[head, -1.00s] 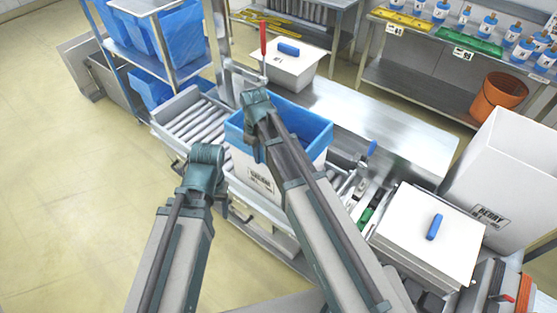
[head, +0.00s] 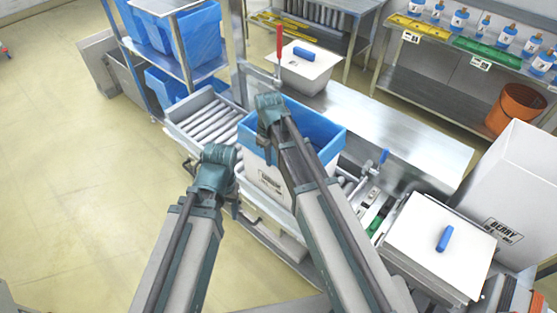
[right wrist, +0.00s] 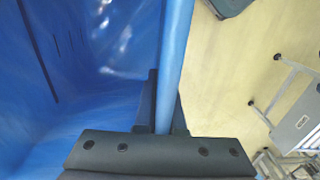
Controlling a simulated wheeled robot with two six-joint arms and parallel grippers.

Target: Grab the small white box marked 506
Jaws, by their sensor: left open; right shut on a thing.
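No box in view shows a readable 506 mark. A white box with a blue liner (head: 325,128) folded over its rim stands on the roller conveyor; the dark print on its front is too small to read. My right gripper is shut on the liner's folded edge at the box rim. In the right wrist view, the blue edge (right wrist: 174,60) runs between the fingers (right wrist: 165,105), with the liner's inside to the left and floor to the right. My left gripper (head: 236,207) is open and empty, left of the box and apart from it.
White lidded bins with blue handles stand at the back (head: 303,72) and at the right (head: 430,232). A tall white box marked BERRY (head: 512,190) stands far right. A steel bench (head: 400,135) lies behind the lined box. The floor at left (head: 80,190) is clear.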

